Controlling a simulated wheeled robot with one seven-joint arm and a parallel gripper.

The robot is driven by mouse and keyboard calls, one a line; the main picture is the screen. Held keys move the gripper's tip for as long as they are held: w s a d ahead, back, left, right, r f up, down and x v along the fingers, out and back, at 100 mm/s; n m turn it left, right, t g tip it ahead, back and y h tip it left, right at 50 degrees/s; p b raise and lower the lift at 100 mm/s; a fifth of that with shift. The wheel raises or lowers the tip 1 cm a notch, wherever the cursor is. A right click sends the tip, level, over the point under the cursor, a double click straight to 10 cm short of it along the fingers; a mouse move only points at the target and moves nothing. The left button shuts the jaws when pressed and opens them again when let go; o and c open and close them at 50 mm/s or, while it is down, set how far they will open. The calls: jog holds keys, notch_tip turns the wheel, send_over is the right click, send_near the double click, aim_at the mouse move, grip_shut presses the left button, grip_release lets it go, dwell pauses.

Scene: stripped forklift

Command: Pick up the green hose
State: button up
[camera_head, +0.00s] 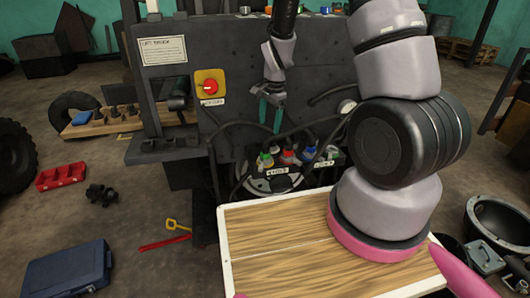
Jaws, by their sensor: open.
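My gripper (270,121) hangs point down in front of the dark forklift panel, its teal fingers apart with nothing seen between them. Below it is a cluster of small coloured caps or connectors: green, red, blue and white. The green one (265,159) is at the left of the cluster and looks like the green hose's end. A gap separates it from my fingertips. Its hose cannot be told apart from the dark hoses around it.
The forklift panel (225,70) has a red knob on a yellow plate (211,84). Dark hoses loop around the cluster. A wooden board (280,250) lies in front, under my arm's base. A red tray (61,176) and a blue case (65,270) lie on the floor at left.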

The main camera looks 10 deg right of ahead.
aim_at(267, 140)
jog(key=f, duration=0.4)
jog(key=shift+w+a+f, duration=0.15)
jog(key=shift+w, duration=0.05)
jog(key=f, duration=0.4)
jog(key=shift+s+a+f, duration=0.15)
jog(key=shift+s+a, duration=0.05)
jog(key=shift+a, duration=0.1)
jog(key=shift+w+f, duration=0.1)
jog(key=shift+f, duration=0.3)
grip_shut()
dwell(0.6)
